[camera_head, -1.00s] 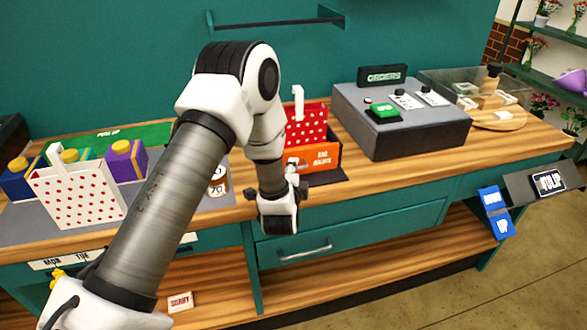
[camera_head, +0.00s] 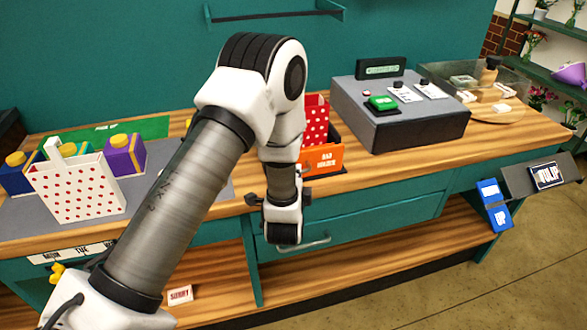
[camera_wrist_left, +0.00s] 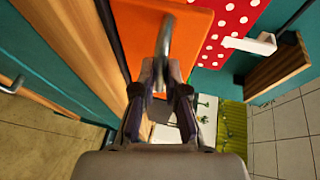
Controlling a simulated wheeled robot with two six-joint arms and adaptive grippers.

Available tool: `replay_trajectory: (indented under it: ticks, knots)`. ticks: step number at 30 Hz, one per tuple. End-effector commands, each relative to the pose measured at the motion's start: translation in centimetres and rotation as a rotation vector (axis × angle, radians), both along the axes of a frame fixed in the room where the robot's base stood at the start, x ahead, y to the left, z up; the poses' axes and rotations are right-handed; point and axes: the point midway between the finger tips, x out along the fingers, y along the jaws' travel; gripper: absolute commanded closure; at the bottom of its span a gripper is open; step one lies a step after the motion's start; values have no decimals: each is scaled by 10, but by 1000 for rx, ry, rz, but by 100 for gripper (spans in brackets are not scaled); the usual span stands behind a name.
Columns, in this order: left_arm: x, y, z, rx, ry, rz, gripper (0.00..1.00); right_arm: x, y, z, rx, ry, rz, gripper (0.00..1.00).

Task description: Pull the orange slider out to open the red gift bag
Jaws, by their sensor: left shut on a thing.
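The red gift bag with white dots (camera_head: 316,115) stands at the back of the counter, partly hidden by my left arm. My left gripper (camera_wrist_left: 160,78) is shut on that grey handle. In the head view its fingertips are hidden behind my arm. My right gripper is not in view.
A white dotted bag (camera_head: 78,190) and several colored boxes stand at the left of the counter. A grey console (camera_head: 415,125) with a green button stands right of the red bag. A teal drawer with a metal handle (camera_head: 318,243) lies below the counter edge.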

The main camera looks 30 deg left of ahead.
Motion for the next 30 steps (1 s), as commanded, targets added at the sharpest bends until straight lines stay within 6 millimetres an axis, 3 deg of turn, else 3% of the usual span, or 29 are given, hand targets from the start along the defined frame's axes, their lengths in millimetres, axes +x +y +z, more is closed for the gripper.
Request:
replay_trajectory:
  ticks: [5, 6, 8, 20, 30]
  knots:
    - [0, 0, -1, -2, 2, -1, 100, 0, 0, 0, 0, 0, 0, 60]
    - [0, 0, -1, -2, 2, -1, 81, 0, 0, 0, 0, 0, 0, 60]
    - [0, 0, -1, -2, 2, -1, 63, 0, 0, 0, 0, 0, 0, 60]
    - [-7, -4, 1, 0, 2, -2, 63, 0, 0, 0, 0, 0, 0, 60]
    - [-78, -40, 17, 4, 6, -6, 63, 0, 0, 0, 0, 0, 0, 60]
